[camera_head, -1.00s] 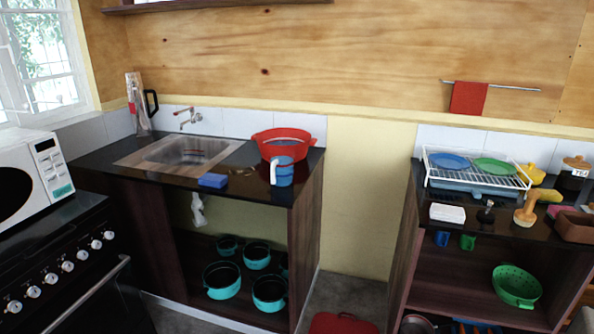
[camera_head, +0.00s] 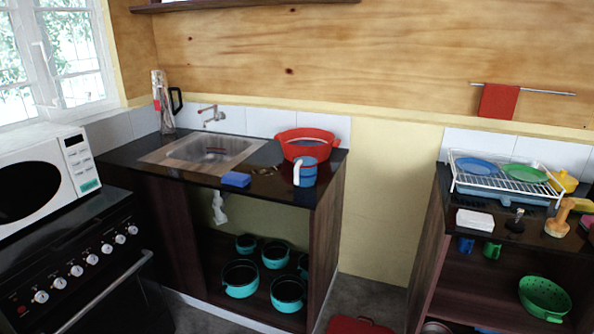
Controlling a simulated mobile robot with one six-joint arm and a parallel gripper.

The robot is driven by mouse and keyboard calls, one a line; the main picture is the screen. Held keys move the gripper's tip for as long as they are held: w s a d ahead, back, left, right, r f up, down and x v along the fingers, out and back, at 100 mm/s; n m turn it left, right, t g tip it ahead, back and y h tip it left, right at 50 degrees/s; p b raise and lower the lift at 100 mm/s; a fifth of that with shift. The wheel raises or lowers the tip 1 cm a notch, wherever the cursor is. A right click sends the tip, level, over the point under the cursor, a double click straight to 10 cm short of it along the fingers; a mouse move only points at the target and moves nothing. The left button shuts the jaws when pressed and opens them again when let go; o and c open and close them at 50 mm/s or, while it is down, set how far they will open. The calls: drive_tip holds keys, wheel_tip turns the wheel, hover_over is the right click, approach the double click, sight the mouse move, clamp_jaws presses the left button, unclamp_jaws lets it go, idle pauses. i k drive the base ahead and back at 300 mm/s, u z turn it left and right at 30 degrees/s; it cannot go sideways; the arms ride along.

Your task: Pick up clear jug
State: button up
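A tall, clear-looking jug (camera_head: 163,106) with a black handle on its right side stands upright on the dark counter (camera_head: 121,157). It is in the back left corner, behind and to the left of the sink, against the white tiles. A red patch shows on it or through it. My gripper is not in view, and nothing is seen touching the jug.
A metal sink (camera_head: 205,152) with a tap (camera_head: 211,115) lies right of the jug. A blue sponge (camera_head: 235,179), blue mug (camera_head: 306,173) and red tub (camera_head: 309,141) are further right. A white microwave (camera_head: 42,178) on the stove (camera_head: 90,265) stands at front left.

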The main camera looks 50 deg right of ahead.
sight(306, 161)
drive_tip(key=i, duration=0.95)
drive_tip(key=z, duration=0.05)
